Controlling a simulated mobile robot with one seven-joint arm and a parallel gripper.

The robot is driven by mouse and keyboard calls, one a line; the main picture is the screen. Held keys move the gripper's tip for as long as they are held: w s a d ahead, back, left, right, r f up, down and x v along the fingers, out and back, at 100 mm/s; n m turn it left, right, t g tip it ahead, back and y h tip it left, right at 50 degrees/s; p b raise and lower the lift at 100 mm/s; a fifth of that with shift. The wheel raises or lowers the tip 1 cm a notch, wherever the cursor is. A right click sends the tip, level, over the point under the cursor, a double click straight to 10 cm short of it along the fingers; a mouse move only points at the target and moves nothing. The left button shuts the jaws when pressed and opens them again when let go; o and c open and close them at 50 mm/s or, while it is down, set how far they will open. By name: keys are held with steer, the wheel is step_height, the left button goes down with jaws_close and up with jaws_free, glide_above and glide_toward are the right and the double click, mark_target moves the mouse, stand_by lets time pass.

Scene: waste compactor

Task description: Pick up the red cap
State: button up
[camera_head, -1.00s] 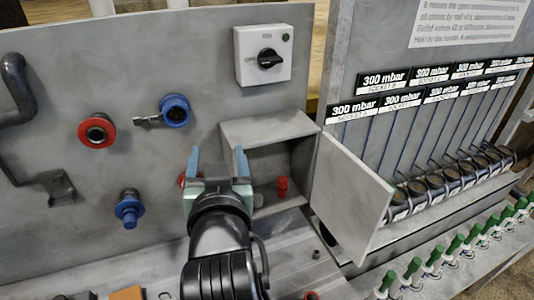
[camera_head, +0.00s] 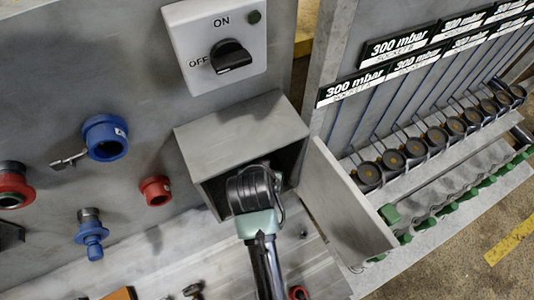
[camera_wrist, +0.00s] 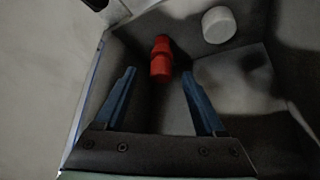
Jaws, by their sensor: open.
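The red cap (camera_wrist: 161,62) shows in the wrist view inside a grey open box, a stepped red piece ahead of my gripper. My gripper (camera_wrist: 158,74) is open, its two blue fingers spread either side of the cap's lower end in the picture. I cannot tell how far the fingertips are from it in depth, and no contact shows. In the head view my arm reaches into the grey box (camera_head: 225,130); my fingers and the red cap are hidden there.
A white round piece (camera_wrist: 218,25) is in the box near the red cap. The box's open door (camera_head: 345,210) stands close right of my arm. A switch box (camera_head: 215,45) is above. Blue (camera_head: 105,138) and red (camera_head: 155,190) fittings sit on the panel to the left.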

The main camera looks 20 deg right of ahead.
steer(key=shift+w+f, duration=0.15)
steer(key=shift+f, duration=0.4)
steer(key=shift+w+p+x, duration=0.2)
steer(key=shift+p+x, duration=0.75)
steer(key=shift+x, duration=1.7)
steer(key=shift+d+r, duration=0.15)
steer(key=shift+c, duration=0.2)
jaws_close()
